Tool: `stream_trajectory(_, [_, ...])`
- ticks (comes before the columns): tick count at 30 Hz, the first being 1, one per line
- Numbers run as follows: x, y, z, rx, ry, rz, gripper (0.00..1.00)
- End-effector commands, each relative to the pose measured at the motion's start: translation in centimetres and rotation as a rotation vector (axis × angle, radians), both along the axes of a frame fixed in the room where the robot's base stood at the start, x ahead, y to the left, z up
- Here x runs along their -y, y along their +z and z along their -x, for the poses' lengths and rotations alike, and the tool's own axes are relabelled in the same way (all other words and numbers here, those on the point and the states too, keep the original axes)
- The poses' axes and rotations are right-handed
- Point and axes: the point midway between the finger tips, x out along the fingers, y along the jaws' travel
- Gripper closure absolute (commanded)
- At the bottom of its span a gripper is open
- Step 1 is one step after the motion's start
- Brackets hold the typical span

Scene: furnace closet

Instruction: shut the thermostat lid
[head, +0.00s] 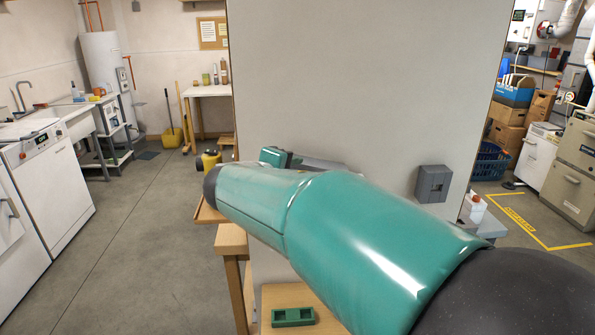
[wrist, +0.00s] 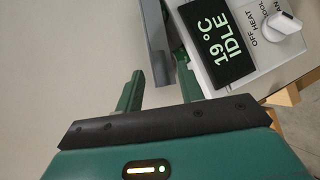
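In the wrist view the thermostat (wrist: 272,62) is a pale box with a dark display (wrist: 222,42) reading "19°C IDLE", and a white knob (wrist: 284,22) beside the words OFF, HEAT and COOL. A dark grey slab, which looks like its lid (wrist: 156,38), stands open along the display side, leaving the display uncovered. My gripper (wrist: 157,78) is open, its green fingers apart. The slab's near end lies between the fingers in the picture, close to the right one; I cannot tell whether they touch. In the head view my arm hides most of this area.
A grey panel (head: 360,80) stands upright in front of me, with a grey box (head: 433,184) mounted on it. A green tray (head: 292,317) lies on a wooden surface below. White appliances (head: 52,180) stand at left. The floor (head: 150,235) between them is clear.

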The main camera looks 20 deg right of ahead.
Motion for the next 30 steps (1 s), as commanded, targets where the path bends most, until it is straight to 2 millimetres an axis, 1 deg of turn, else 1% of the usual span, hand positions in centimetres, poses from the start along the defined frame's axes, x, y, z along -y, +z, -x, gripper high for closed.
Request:
stream_trajectory(1, [-0.9,0.5,0.7,0.003,0.002,0.001,0.62])
stream_trajectory(6, [-3.7,1.6,3.1,0.003,0.002,0.001,0.62])
stream_trajectory(12, [-6.5,2.7,5.4,0.001,0.001,-0.001,0.62])
stream_trajectory(18, [-7.6,3.2,6.4,0.001,-0.002,0.0,0.62])
stream_trajectory(25, [-7.7,3.2,6.5,0.0,-0.003,0.0,0.62])
stream_trajectory(26, [-7.7,3.2,6.5,0.0,-0.003,0.0,0.64])
stream_trajectory(27, [-7.7,3.2,6.5,0.0,-0.004,-0.002,0.72])
stream_trajectory(29, [-7.3,3.2,6.5,-0.002,-0.014,-0.009,0.84])
stream_trajectory(30, [-6.8,3.2,6.6,-0.005,-0.029,-0.021,0.92])
